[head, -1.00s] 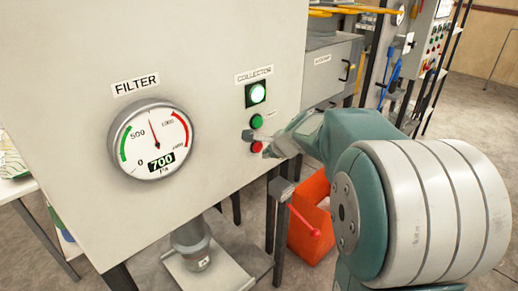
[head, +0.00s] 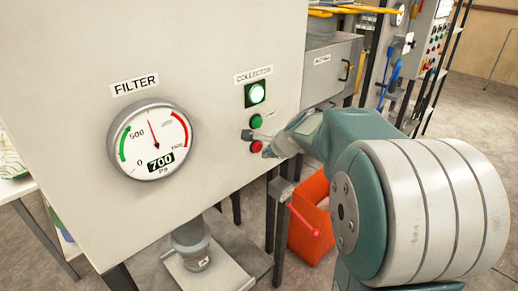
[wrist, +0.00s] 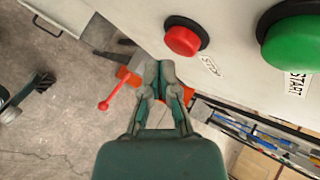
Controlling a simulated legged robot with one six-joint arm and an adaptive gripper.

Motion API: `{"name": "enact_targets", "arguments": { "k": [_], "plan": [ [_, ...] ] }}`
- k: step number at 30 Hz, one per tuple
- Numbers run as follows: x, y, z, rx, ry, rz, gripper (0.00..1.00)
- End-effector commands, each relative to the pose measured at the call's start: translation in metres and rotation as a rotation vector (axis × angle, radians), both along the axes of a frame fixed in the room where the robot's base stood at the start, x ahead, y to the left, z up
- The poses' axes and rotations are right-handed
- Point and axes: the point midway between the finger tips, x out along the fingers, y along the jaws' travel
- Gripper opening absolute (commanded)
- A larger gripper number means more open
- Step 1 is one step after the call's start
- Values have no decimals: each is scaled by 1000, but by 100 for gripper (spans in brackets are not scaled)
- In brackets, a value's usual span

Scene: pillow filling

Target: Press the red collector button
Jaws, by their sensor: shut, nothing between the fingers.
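In the wrist view my gripper (wrist: 160,70) is just below the red button in the picture. I cannot tell whether they touch.
A FILTER gauge (head: 153,140) reading 700 Pa is on the cabinet (head: 210,50) to the left. Open floor lies to the right.

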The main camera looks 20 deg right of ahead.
Motion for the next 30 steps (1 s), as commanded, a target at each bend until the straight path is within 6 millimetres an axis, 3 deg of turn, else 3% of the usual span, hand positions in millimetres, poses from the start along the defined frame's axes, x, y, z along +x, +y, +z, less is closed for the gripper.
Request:
{"name": "enact_targets", "arguments": {
  "k": [30],
  "plan": [
    [7, 3, 2, 0, 0, 0, 0]
  ]
}}
